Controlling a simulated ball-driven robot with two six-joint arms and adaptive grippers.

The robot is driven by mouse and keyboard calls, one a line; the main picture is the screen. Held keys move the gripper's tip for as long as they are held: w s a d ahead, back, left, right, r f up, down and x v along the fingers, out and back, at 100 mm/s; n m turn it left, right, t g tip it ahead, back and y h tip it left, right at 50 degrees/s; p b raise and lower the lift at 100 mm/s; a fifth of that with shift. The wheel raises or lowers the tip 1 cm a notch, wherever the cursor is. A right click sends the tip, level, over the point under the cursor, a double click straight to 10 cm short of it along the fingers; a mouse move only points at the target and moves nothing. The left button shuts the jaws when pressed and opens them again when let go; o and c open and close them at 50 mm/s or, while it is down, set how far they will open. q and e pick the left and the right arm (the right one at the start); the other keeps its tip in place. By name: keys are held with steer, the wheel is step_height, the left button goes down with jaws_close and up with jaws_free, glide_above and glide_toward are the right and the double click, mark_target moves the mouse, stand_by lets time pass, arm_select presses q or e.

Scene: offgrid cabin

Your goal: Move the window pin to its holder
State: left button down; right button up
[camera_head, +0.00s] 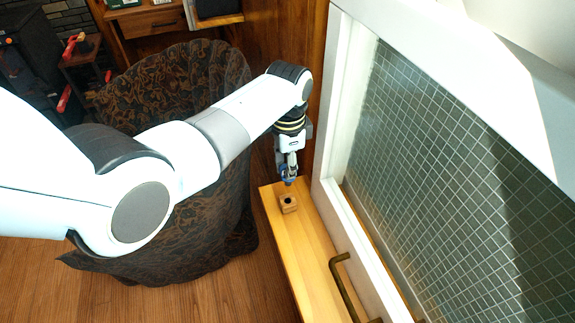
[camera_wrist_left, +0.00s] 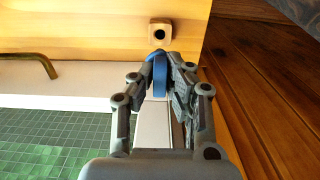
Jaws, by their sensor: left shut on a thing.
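My left gripper (camera_head: 288,178) points down just behind and above the holder in the head view. It is shut on a blue piece (camera_wrist_left: 159,76), which I take to be the window pin. My right gripper is in neither view.
A white-framed window (camera_head: 332,170) with gridded glass stands right of the sill (camera_head: 306,252). A bent brass handle (camera_head: 342,282) sticks out farther along the sill. A dark patterned armchair (camera_head: 215,225) stands left of the sill. A wooden wall is behind.

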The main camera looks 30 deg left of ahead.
mark_target(287, 184)
arm_select(q)
steer(key=shift+r+p, duration=0.15)
steer(key=shift+p, duration=0.25)
steer(key=shift+f+b, duration=0.5)
steer(key=shift+f, duration=0.05)
step_height(287, 184, down, 4)
steer(key=b, duration=0.2)
steer(key=shift+r+b, duration=0.2)
steer(key=shift+b, duration=0.15)
steer(key=shift+f+b, duration=0.45)
steer(key=shift+f, duration=0.2)
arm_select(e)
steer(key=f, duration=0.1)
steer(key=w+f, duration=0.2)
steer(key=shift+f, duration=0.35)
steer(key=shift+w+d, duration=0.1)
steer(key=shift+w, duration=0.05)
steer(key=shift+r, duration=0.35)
arm_select(q)
steer(key=shift+p, duration=0.4)
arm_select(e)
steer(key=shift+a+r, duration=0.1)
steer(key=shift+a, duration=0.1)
